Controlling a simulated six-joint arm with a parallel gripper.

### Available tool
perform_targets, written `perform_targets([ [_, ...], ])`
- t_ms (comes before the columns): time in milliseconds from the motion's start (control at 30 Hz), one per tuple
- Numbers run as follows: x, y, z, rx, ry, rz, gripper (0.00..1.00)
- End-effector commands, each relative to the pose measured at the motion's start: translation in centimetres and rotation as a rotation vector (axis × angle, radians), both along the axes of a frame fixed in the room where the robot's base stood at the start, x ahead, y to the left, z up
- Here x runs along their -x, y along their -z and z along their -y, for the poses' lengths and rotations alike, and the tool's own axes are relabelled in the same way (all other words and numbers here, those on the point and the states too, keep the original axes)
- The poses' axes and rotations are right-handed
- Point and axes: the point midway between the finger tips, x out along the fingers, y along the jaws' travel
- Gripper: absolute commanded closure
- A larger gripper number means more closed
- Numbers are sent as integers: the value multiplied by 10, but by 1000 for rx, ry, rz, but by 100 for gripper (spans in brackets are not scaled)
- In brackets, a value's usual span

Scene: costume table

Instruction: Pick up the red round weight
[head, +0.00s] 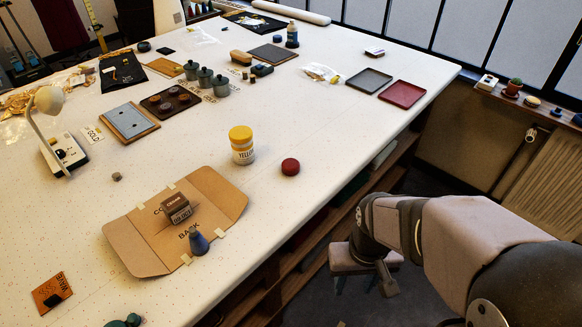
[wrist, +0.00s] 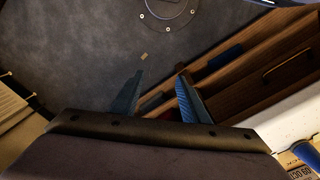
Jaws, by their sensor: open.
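The red round weight (head: 290,167) lies by itself on the white table near its right edge, just right of the yellow-lidded jar. It does not show in the wrist view. My arm is at the lower right of the head view, off the table's edge. My gripper (wrist: 157,88) shows in the wrist view with its two blue fingers apart and nothing between them. It hangs over the floor beside the table's wooden shelves, well clear of the weight.
A yellow-lidded jar (head: 242,146) stands close to the weight. A red tray (head: 402,94) and a dark tray (head: 369,80) lie farther back. The table around the weight's right side is clear.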

Motion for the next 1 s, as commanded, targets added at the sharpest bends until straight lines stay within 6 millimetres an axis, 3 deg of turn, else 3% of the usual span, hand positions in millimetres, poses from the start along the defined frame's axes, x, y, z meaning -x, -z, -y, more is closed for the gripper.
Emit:
perform_targets([
  [400, 0, 0, 0, 0, 0, 0, 59],
  [500, 0, 0, 0, 0, 0, 0, 38],
  [833, -1, 1, 1, 4, -10, 0, 38],
  [1000, -8, 7, 9, 62, -141, 7, 38],
])
